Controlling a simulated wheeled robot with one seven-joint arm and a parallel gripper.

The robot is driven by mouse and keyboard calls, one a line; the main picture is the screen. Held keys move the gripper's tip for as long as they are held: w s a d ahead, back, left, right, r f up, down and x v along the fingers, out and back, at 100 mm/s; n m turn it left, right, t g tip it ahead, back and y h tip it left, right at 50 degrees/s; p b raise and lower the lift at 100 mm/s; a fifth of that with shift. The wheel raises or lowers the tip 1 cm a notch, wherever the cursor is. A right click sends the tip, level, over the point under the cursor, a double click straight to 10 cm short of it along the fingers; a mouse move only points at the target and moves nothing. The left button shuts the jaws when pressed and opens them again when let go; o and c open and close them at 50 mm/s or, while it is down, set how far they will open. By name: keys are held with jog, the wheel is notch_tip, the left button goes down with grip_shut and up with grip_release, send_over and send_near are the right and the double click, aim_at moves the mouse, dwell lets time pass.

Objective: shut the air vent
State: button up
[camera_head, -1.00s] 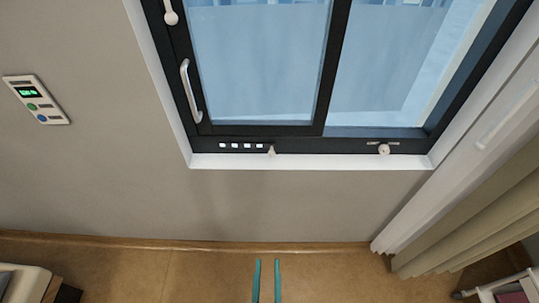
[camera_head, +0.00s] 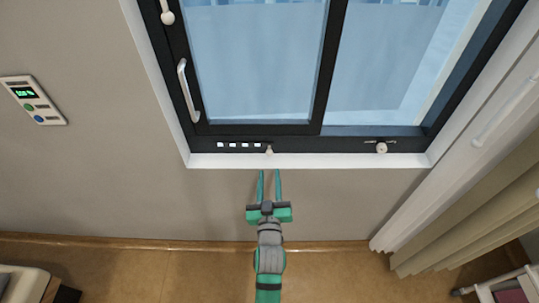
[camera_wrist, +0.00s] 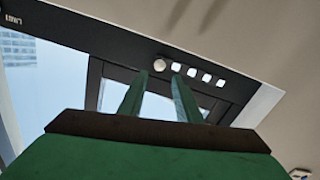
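The air vent (camera_head: 240,145) is a row of several small bright slots in the dark lower window frame. A small pale knob (camera_head: 269,150) sits at the right end of the row in the head view. In the wrist view the knob (camera_wrist: 160,65) is at the left end of the slots (camera_wrist: 206,77). My gripper (camera_head: 269,172) points up at the frame, its two green fingers apart with nothing between them. In the head view the tips appear just below the knob. In the wrist view the fingertips (camera_wrist: 160,78) are on either side below the knob; contact is not visible.
A second round knob (camera_head: 381,147) is on the frame to the right. A white sill (camera_head: 330,161) runs under the frame. The window handle (camera_head: 188,90) is above left, a wall panel (camera_head: 33,100) far left, a curtain (camera_head: 470,215) at right. The wall below is clear.

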aim_at(270, 155)
jog(key=w, duration=0.8)
jog(key=shift+w, duration=0.9)
jog(key=shift+d, duration=0.1)
jog(key=shift+s, duration=0.1)
jog(key=shift+c, duration=0.7)
grip_shut()
